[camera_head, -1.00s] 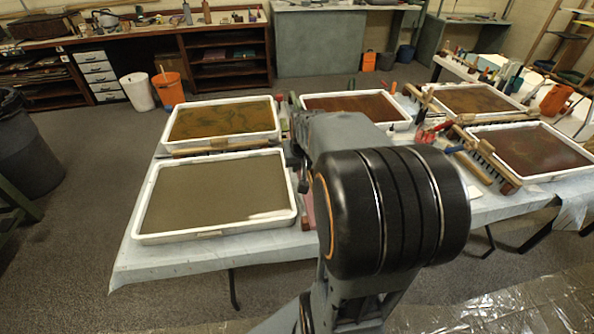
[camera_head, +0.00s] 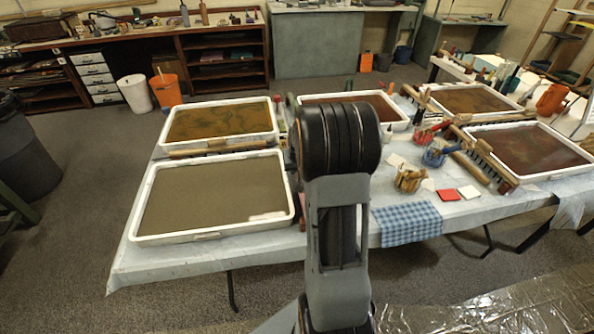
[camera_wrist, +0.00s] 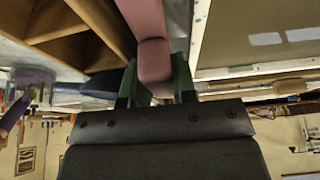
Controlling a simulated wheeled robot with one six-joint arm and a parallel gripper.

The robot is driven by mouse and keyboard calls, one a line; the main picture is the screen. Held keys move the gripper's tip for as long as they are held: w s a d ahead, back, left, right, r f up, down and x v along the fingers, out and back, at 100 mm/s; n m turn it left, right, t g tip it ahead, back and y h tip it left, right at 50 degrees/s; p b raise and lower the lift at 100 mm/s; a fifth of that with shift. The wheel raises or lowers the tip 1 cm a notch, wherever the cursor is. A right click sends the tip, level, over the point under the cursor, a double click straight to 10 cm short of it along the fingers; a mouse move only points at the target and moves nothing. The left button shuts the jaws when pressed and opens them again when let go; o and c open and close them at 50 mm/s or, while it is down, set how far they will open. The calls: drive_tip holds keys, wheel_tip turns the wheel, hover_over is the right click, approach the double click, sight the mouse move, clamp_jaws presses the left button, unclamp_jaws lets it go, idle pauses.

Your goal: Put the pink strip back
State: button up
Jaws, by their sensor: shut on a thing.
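The pink strip (camera_wrist: 150,30) shows in the wrist view as a long, blunt-ended bar running up out of the frame. My gripper (camera_wrist: 155,80) has its two dark green fingers on either side of the strip's near end and is shut on it. The far end of the strip is out of the frame, so I cannot tell whether it touches anything. In the head view my own arm hides the gripper and most of the strip.
A wooden box with compartments (camera_wrist: 62,28) is close left of the strip in the wrist view. In the head view a white tray (camera_head: 215,234) is left of my arm. A blue checked cloth (camera_head: 407,224), a brush pot (camera_head: 409,180) and a red pad (camera_head: 447,195) are right.

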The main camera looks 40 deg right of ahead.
drive_tip(key=shift+f, duration=0.45)
drive_tip(key=shift+f, duration=0.15)
drive_tip(key=o, duration=0.6)
drive_tip(key=shift+c, duration=0.2)
